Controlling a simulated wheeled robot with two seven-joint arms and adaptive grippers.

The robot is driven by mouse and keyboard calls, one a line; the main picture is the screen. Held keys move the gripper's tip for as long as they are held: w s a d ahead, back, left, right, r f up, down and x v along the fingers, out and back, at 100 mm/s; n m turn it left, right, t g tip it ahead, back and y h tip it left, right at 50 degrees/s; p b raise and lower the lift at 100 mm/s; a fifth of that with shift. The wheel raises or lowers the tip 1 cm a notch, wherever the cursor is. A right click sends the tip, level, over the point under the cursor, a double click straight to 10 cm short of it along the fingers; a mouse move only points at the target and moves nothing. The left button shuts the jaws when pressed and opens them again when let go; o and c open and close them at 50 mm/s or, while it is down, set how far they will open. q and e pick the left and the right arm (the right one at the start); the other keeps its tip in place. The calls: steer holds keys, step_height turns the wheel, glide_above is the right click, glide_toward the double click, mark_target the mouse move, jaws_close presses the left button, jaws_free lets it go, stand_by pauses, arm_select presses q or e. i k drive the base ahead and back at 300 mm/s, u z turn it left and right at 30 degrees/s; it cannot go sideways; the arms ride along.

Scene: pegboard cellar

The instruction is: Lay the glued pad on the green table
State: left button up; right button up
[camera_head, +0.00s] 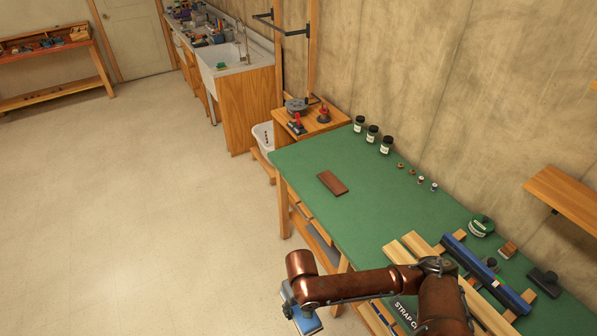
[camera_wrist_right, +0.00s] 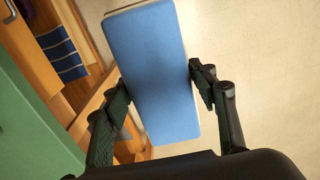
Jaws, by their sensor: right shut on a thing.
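The pad, blue with a pale edge (camera_head: 307,322), is held by my right gripper (camera_head: 292,304) at the bottom of the head view. In the right wrist view the blue pad (camera_wrist_right: 150,45) lies between the two black fingers of the right gripper (camera_wrist_right: 160,88), which are shut on it. The pad is off the table, over the floor beyond its front edge. The green table (camera_head: 365,215) runs along the wall; its green top also shows at the left of the wrist view (camera_wrist_right: 30,135). No glue can be made out. My left gripper is not in view.
A brown flat block (camera_head: 332,182) lies on the table. Dark jars (camera_head: 372,134) and small spools stand along the wall side. The table's middle is clear.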

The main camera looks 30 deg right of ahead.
mark_target(371, 218)
steer(key=u, duration=0.15)
steer(key=i, duration=1.4)
steer(key=z, duration=0.65)
steer(key=i, duration=0.9)
steer(key=z, duration=1.4)
steer(key=i, duration=0.55)
steer(key=z, duration=0.55)
